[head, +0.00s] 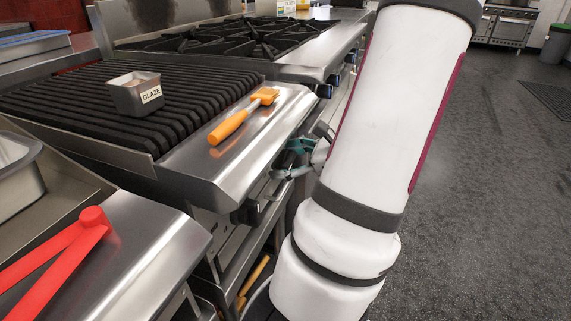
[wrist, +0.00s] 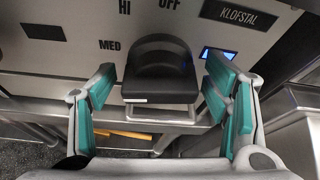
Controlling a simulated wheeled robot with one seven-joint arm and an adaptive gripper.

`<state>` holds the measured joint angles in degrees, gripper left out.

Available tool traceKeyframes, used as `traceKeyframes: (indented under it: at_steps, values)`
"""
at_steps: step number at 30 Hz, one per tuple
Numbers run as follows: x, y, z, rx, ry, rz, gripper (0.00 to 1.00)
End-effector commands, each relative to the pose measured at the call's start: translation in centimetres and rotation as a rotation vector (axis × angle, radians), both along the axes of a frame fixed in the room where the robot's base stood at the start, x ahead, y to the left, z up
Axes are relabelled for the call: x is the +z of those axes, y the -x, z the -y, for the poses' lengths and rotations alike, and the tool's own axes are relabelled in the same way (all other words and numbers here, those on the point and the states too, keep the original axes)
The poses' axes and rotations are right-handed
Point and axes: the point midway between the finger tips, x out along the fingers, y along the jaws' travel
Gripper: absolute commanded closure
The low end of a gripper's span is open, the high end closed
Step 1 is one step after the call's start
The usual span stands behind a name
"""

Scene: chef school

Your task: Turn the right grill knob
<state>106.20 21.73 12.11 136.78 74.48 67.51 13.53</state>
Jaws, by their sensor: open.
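The black grill knob (wrist: 160,72) is in the middle of the wrist view, on a steel panel marked OFF, HI and MED. My gripper (wrist: 160,66) is open, with one teal-padded finger to the left of the knob and one to the right. Gaps show between the pads and the knob on both sides. In the head view my gripper (head: 293,160) is at the grill's front, partly hidden by my arm. Another dark knob (head: 246,211) shows farther left on the grill front. The knob between my fingers is not clearly seen in the head view.
On the grill (head: 60,100) stands a GLAZE container (head: 135,95). An orange-handled brush (head: 240,117) lies on the steel front ledge. Red tongs (head: 60,245) lie on the near-left counter. A burner stove (head: 235,40) adjoins behind. Open floor (head: 490,150) is at right.

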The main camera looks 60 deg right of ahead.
Motion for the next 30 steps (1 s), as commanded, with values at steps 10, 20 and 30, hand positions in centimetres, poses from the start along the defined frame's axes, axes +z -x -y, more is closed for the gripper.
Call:
traceKeyframes:
  at_steps: [10,20,30]
  values:
    - [-0.05,-0.23,-0.02,0.000,0.000,0.000,0.37]
    - [-0.05,-0.22,-0.02,0.001,-0.001,0.000,0.78]
    - [0.23,-0.24,-0.08,0.004,-0.085,-0.008,0.78]
